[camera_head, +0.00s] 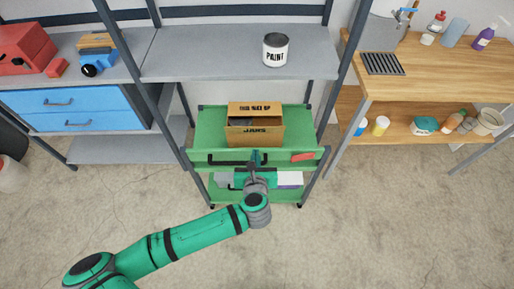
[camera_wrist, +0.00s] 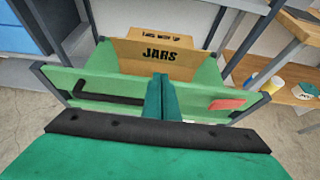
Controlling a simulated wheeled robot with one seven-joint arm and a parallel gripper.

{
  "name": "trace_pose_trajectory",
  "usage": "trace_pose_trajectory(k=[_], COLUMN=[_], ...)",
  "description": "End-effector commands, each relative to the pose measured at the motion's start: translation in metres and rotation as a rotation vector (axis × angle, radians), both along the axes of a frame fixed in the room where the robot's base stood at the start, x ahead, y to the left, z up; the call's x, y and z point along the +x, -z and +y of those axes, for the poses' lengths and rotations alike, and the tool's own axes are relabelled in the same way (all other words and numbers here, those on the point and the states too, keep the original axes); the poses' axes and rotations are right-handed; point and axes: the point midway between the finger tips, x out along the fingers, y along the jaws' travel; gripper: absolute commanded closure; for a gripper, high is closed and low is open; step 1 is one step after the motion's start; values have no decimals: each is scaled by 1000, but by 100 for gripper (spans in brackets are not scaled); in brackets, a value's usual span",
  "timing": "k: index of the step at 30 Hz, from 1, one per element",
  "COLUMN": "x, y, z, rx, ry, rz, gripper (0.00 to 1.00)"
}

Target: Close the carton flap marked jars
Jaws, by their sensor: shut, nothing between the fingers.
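A brown cardboard carton (camera_head: 234,123) stands on the top tray of a green cart (camera_head: 205,130). It is open at the top, with a dark inside. The panel marked JARS (camera_head: 268,136) is on the side facing me; it shows larger in the wrist view (camera_wrist: 150,66). Another lettered panel (camera_wrist: 128,32) stands up behind it. My gripper (camera_head: 254,157) is shut and empty, at the cart's near edge in front of the carton. Its fingers (camera_wrist: 162,92) point towards the JARS panel and overlap its lower part in the wrist view. Whether they touch is unclear.
The cart's front has a black handle (camera_wrist: 100,96) and a red label (camera_wrist: 227,104). A grey shelf (camera_head: 220,62) with a paint can (camera_head: 275,50) is behind the cart, between dark uprights. A wooden bench (camera_head: 440,76) stands right. Floor around the cart is clear.

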Motion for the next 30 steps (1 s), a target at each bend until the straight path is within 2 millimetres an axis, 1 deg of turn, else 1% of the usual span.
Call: trace_pose_trajectory(k=[9, 14, 18, 24, 30], x=[52, 78, 97, 111, 114], y=[26, 39, 30, 25, 24], z=[-1, -2, -2, -2, -2], rx=[-4, -5, -6, -6, -6], ry=[-1, -1, 0, -1, 0], rz=[0, 0, -2, -1, -1], gripper=[100, 100, 100, 100, 100])
